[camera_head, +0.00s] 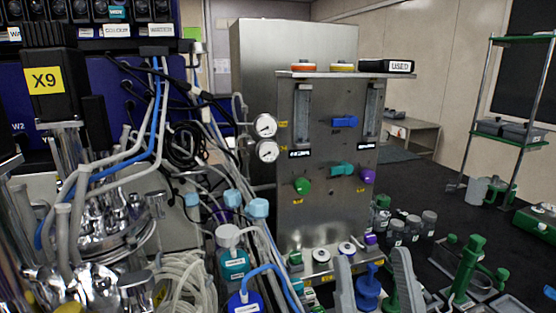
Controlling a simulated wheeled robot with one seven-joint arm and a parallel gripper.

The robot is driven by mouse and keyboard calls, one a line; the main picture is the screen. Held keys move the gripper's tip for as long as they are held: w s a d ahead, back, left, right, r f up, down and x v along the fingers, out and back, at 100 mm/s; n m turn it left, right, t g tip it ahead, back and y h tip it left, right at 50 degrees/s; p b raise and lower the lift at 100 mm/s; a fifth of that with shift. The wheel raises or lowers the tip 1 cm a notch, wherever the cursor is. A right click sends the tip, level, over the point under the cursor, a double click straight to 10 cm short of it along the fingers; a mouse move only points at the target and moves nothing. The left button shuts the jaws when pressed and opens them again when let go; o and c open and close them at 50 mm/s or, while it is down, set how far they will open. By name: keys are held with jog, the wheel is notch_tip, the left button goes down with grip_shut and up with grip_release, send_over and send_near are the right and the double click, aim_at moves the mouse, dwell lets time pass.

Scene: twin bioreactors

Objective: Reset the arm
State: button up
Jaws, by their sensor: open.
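My gripper (372,256) shows at the bottom edge, right of the middle. Its two grey fingers point up and stand apart, with nothing held between them. A blue handled fitting (368,291) shows in the gap, beyond or between the fingers; I cannot tell how far behind. The rest of my arm is out of view.
A steel panel cabinet (312,222) with gauges, knobs and a "USED" box (389,66) stands ahead. Bioreactor vessels, tubes and capped bottles (233,264) crowd the left. Green fittings (468,268) stand at lower right.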

jog(key=s+d+f+m+g+h+b, duration=0.1)
jog(key=s+d+f+m+g+h, duration=0.1)
jog(key=f, duration=0.4)
jog(key=s+d+f+m+g+h, duration=0.1)
jog(key=d+f+g+h, duration=0.1)
jog(key=f, duration=0.4)
jog(key=s+d+f+g+b, duration=0.1)
jog(key=s+d+f+g, duration=0.2)
jog(key=s+f, duration=0.7)
jog(key=s+d+f+g+b, duration=0.2)
jog(key=s+f+g, duration=0.3)
jog(key=s+f, duration=0.6)
jog(key=shift+s+d+f+n+g, duration=0.3)
jog(key=shift+s+d+n+g, duration=0.05)
jog(key=shift+d+n+g, duration=0.1)
